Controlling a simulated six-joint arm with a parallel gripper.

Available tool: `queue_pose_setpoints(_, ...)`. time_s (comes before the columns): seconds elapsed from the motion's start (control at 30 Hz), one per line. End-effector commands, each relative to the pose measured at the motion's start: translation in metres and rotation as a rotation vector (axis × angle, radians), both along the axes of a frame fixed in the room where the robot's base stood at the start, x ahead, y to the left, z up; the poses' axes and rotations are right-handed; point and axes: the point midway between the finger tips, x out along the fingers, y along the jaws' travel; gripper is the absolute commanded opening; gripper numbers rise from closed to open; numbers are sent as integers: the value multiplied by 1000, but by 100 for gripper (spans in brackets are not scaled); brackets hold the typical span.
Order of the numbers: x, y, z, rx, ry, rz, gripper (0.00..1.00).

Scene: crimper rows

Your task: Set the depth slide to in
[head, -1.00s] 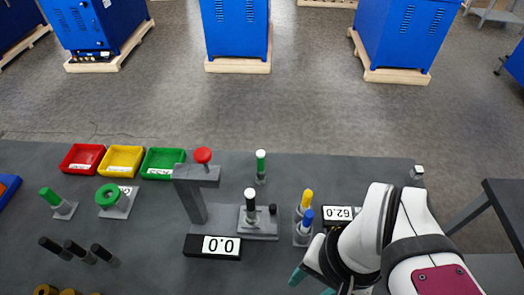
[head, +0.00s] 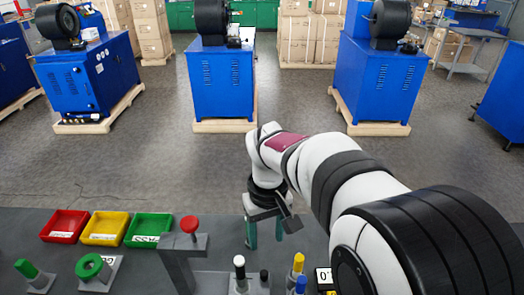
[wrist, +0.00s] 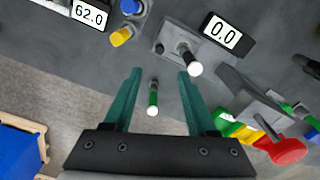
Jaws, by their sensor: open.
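No label names the depth slide. A green handle with a white tip (wrist: 153,97) stands on the bench in the wrist view and may be it. A black post with a white tip (wrist: 190,62) stands on a grey slotted plate (wrist: 165,42); it also shows in the head view (head: 239,262). My gripper (wrist: 160,74) is open and empty above the bench. In the wrist view the green handle appears between its two teal fingers, with no visible contact. In the head view my gripper (head: 271,236) hides the green handle.
A grey press with a red knob (head: 189,224) stands left of my gripper. Red (head: 64,226), yellow (head: 103,228) and green (head: 149,229) trays lie further left. Yellow (wrist: 121,37) and blue (wrist: 131,6) knobs stand near a display reading 62.0 (wrist: 90,12). Another display reads 0.0 (wrist: 222,33).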

Motion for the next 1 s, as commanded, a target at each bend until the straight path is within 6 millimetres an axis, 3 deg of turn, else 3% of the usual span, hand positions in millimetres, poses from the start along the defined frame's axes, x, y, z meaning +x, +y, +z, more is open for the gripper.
queue_pose_setpoints(0.17, 7, 4, -23, -6, 2, 34, 57)
queue_pose_setpoints(0.5, 6, 4, -106, -6, 3, 29, 57)
queue_pose_setpoints(0.7, 6, 4, -144, -6, 1, 29, 57)
queue_pose_setpoints(1.0, 7, 4, -162, -5, -2, 27, 57)
